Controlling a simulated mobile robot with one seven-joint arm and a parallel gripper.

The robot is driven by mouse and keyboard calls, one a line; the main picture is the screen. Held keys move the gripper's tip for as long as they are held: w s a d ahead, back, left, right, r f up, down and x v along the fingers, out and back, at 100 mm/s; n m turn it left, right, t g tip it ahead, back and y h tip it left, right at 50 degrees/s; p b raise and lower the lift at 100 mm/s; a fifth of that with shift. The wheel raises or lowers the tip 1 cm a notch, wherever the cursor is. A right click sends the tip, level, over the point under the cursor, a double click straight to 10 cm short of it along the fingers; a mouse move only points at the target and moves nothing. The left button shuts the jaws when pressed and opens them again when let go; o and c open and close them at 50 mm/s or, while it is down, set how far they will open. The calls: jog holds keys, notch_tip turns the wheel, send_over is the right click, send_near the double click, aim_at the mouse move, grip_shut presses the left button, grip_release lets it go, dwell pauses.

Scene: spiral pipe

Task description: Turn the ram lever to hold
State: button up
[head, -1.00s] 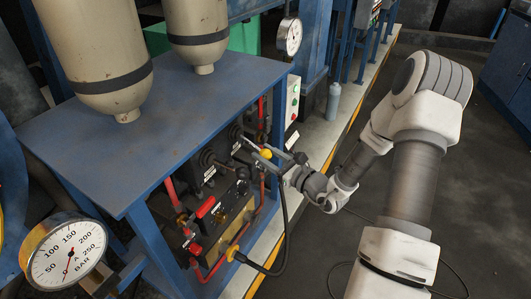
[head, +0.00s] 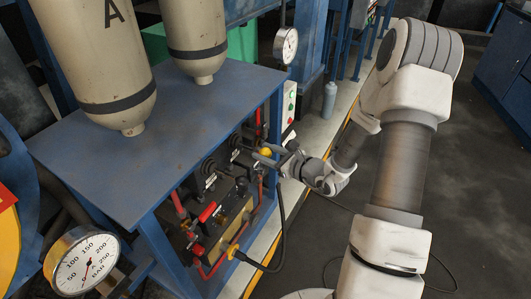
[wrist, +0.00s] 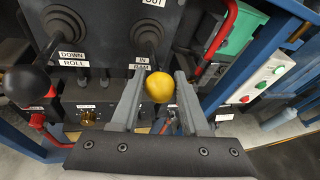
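The ram lever has a yellow ball knob (wrist: 159,87) and a black boot (wrist: 147,38) on a dark panel. Its labels read OUT above and IN and RAM below. In the wrist view the knob hangs below the boot, over the lower labels' side. My gripper (wrist: 161,76) is open, one finger on each side of the knob, with narrow gaps showing; contact is unclear. In the head view my gripper (head: 265,155) is at the yellow knob (head: 266,152) on the front of the blue bench, partly covering the lever.
A black-knobbed lever (wrist: 24,84) labelled DOWN and ROLL stands left of it. A red pipe (wrist: 218,45) and a button box (wrist: 266,78) are on the right. A blue bench top (head: 175,130) lies above the controls; a pressure gauge (head: 86,262) stands at front left.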

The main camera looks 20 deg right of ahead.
jog(key=o, duration=0.4)
jog(key=shift+c, duration=0.2)
jog(key=p+v, duration=0.2)
jog(key=v, duration=1.5)
jog(key=shift+s+d, duration=0.15)
jog(key=shift+d, duration=0.05)
jog(key=shift+r, duration=0.1)
